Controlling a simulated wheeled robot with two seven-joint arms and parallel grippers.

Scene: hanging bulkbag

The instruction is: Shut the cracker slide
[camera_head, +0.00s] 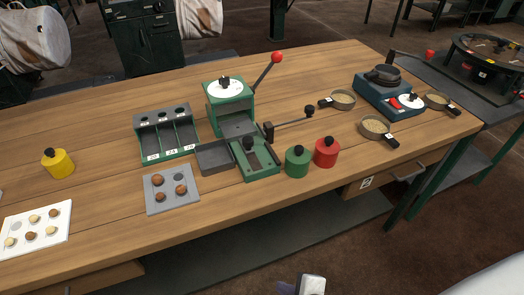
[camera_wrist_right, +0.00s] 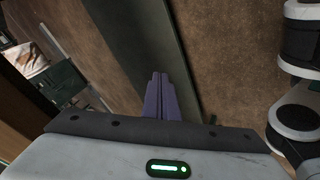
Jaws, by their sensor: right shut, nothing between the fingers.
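The nut cracker (camera_head: 228,108) stands mid-table, a green press with a white dial on top and a red-balled lever at its right. Its slide (camera_head: 258,160) is a green frame at the front with a black knob (camera_head: 249,143) standing on it. How far the slide is out is hard to tell. My right gripper (camera_head: 285,288) is at the bottom edge of the head view, in front of the table and well away from the slide. In the right wrist view its purple fingers (camera_wrist_right: 160,88) are together and empty. My left gripper is not in view.
Green (camera_head: 297,162) and red (camera_head: 326,152) knobbed weights stand right of the slide. A grey plate with nuts (camera_head: 172,203) and a green three-slot bin (camera_head: 165,153) are left. A black-knobbed rod (camera_head: 290,123) sticks out right of the cracker.

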